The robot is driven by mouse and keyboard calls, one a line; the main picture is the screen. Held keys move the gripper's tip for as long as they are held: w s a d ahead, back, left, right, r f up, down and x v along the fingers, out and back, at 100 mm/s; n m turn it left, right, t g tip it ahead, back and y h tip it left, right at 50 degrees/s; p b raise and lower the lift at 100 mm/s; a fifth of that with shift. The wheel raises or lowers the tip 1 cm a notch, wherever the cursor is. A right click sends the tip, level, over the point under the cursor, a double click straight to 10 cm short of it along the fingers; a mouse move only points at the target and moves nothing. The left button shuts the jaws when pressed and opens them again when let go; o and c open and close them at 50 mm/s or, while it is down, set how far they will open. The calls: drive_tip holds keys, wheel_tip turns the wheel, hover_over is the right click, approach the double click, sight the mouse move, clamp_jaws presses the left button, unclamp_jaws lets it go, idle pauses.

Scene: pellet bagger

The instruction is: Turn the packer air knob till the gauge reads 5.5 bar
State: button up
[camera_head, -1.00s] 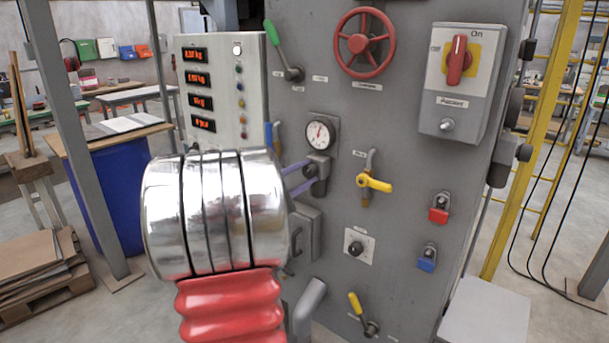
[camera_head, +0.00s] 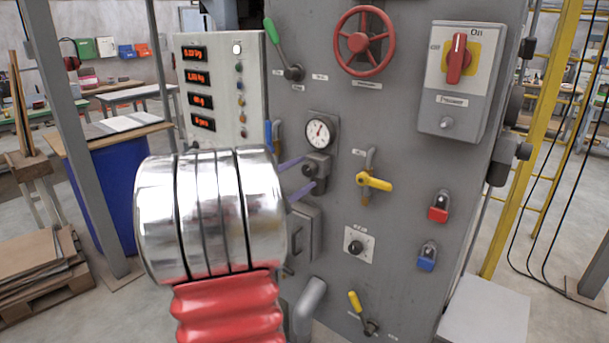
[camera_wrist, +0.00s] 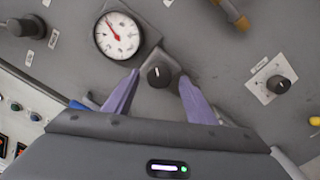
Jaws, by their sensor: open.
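The gauge (camera_head: 319,133) is a round white dial with a red needle on the grey panel; it also shows in the wrist view (camera_wrist: 118,36), where its reading is too small to make out. The air knob (camera_wrist: 158,73) is a small dark knob with a white mark, just below the gauge; it also shows in the head view (camera_head: 310,170). My gripper (camera_wrist: 154,92) is open, its two purple fingers on either side of the knob with gaps to it. In the head view my gripper (camera_head: 297,178) is partly hidden behind my silver and red arm.
A yellow-handled valve (camera_head: 373,181) is right of the knob, with a black selector knob (camera_head: 355,247) below it. A small grey box (camera_head: 303,232) projects under the gripper. Red (camera_head: 438,213) and blue (camera_head: 427,262) padlocks hang farther right.

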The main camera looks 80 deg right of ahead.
drive_tip(key=v, duration=1.2)
drive_tip(key=shift+a, duration=0.2)
drive_tip(key=m, duration=0.4)
drive_tip(key=shift+r+m, duration=0.1)
drive_tip(key=shift+m, duration=0.2)
drive_tip(key=x, duration=1.3)
drive_tip(key=shift+s+d, duration=0.15)
drive_tip(key=shift+d, duration=0.2)
drive_tip(key=c, duration=1)
drive_tip(key=shift+n, duration=0.8)
drive_tip(key=shift+c, duration=0.2)
